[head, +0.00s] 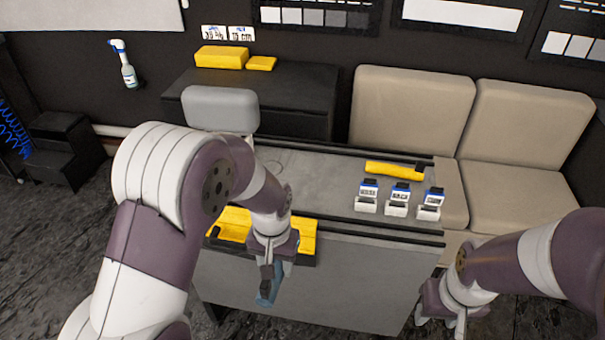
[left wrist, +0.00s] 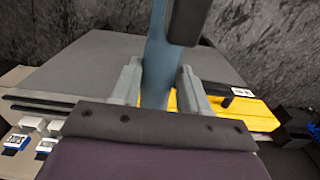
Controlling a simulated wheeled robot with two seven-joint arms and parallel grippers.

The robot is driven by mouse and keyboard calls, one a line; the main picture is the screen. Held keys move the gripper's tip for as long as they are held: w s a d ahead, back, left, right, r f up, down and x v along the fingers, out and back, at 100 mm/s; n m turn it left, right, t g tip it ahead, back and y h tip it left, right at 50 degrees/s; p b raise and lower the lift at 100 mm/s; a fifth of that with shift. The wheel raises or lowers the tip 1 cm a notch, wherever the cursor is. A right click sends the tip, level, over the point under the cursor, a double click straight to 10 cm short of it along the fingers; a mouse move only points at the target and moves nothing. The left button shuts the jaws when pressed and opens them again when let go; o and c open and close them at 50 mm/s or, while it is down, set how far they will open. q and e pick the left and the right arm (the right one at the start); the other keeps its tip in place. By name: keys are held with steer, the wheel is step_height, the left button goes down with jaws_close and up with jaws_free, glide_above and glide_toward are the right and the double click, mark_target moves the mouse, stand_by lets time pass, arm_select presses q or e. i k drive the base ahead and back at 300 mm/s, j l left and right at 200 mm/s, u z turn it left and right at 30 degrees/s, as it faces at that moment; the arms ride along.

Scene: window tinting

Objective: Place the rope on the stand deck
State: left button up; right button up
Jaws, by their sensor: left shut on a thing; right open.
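A blue-grey strip, seemingly the rope (head: 266,296), hangs in my left gripper (head: 270,280), in front of the stand's near side. In the left wrist view the strip (left wrist: 160,62) runs upward between the two fingers of my left gripper (left wrist: 160,88), which are shut on it. The stand deck (head: 318,185) is a grey top with black rails, behind and above the gripper in the head view. My right gripper (head: 440,312) is open and empty beside the stand's right front corner. My left arm hides part of the deck's left side.
A yellow tray (head: 308,238) is at the stand's front left edge. A yellow tool (head: 394,170) and three small white-and-blue items (head: 397,202) occupy the deck's right part. Its middle is clear. A beige seat (head: 412,115) and a dark cabinet (head: 290,98) stand behind.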

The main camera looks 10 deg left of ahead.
mark_target(291, 183)
steer(key=i, duration=0.95)
